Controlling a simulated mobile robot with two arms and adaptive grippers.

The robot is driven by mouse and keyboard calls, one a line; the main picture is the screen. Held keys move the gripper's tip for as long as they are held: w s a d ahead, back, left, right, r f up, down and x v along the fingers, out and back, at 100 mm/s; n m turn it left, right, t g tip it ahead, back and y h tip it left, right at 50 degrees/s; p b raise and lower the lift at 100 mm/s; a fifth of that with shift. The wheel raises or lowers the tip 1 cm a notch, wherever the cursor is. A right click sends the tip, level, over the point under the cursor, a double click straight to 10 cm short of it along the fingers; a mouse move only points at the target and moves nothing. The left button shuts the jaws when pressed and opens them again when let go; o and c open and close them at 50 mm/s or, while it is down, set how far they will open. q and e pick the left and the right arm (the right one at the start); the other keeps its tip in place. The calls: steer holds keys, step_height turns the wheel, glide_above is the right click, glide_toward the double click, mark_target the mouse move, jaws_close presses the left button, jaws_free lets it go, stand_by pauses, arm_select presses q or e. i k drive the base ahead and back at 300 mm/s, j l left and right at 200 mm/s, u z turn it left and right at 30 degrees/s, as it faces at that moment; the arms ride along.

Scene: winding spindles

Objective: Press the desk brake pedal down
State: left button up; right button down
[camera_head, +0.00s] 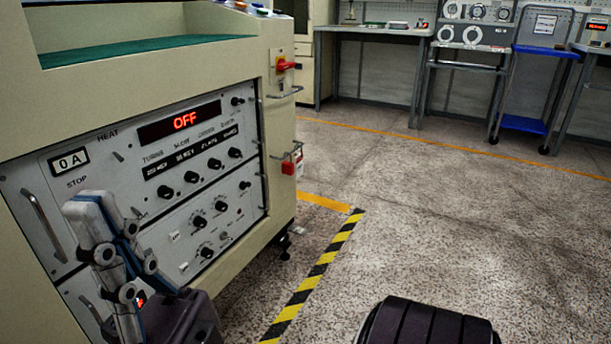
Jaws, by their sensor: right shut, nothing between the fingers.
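The desk is a beige console (279,130) with a grey control panel (150,165) on its front, filling the left of the head view. I do not see a brake pedal; the floor in front of the console is partly outside the picture or behind my arm. My right gripper (106,215) is at the lower left, in front of the panel, pointing up. Its fingers are shut and hold nothing. Whether it touches the panel I cannot tell. My left gripper is not in view.
The panel display (180,122) reads OFF. A red switch (287,65) and metal handles stick out from the console's right side. Yellow-black floor tape (318,270) runs beside it. The floor to the right is clear. A workbench (375,30) and blue cart (525,124) stand at the back.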

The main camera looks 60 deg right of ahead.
mark_target(295, 229)
steer(key=z, duration=1.3)
